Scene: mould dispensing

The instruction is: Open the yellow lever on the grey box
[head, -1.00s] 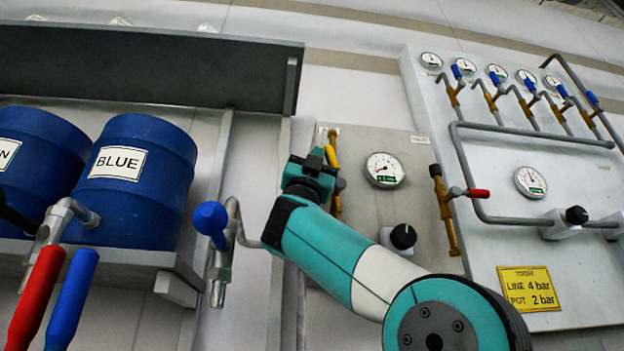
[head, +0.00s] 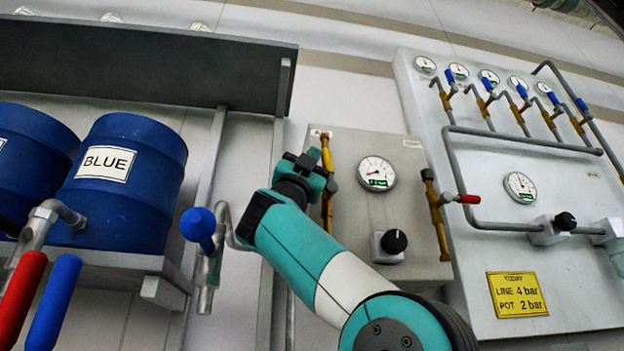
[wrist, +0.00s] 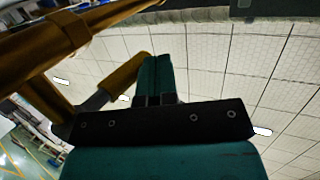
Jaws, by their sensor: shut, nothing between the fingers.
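The grey box (head: 350,215) is on the wall in the middle of the head view, with a round gauge (head: 376,173) and a black knob (head: 394,241) on its front. The yellow lever (head: 327,155) stands roughly upright at the box's left side, on a brass pipe. My gripper (head: 312,160) is shut and empty, just left of the lever. In the wrist view, its teal fingers (wrist: 155,78) are together, with the yellow lever (wrist: 127,72) close beside them on the left. I cannot tell whether they touch.
Blue drums (head: 125,210) sit on a shelf at left. A blue-knobbed tap (head: 198,226) stands near my arm's left side.

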